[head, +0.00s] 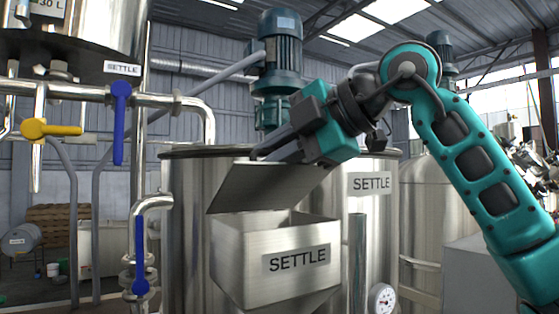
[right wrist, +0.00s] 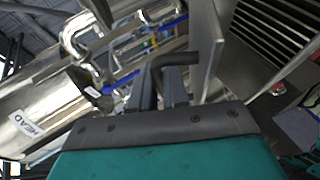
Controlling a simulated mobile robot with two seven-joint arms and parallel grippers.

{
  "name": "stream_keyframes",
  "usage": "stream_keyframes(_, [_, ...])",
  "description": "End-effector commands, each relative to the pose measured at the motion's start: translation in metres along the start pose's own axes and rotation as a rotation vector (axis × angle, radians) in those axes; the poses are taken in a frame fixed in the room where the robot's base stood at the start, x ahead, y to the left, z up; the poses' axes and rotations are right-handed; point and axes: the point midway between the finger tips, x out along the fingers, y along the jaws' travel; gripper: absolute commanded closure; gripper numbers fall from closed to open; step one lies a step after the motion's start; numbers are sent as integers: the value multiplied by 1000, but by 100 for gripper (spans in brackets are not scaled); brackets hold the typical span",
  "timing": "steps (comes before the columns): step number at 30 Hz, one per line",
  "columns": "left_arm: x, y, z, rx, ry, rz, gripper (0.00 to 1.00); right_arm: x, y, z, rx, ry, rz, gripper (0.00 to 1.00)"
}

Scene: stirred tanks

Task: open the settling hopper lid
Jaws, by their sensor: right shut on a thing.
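The settling hopper (head: 235,265) is a steel box with a SETTLE label on the front of a steel tank. Its lid (head: 265,187) is a flat grey plate, tilted up over the hopper mouth, with part of the inside showing below it. My right gripper (head: 268,150) reaches in from the right at the lid's upper edge. In the right wrist view its fingers (right wrist: 168,88) are shut at a dark bar handle (right wrist: 178,59) beside the lid plate (right wrist: 209,45). The fingers partly hide the grip. My left gripper is not in view.
A blue motor (head: 280,55) stands above the tank (head: 185,190) behind my gripper. Pipes with blue valve handles (head: 121,120) and a yellow one (head: 50,129) are at the left. A round gauge (head: 382,299) sits low, right of the hopper.

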Motion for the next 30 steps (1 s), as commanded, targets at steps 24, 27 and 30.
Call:
stream_keyframes(24, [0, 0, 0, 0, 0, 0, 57, 2, 5, 1, 0, 0, 2, 79])
stream_keyframes(27, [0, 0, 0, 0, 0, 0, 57, 2, 5, 1, 0, 0, 2, 79])
stream_keyframes(30, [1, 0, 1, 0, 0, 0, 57, -4, 5, 1, -1, 0, 3, 79])
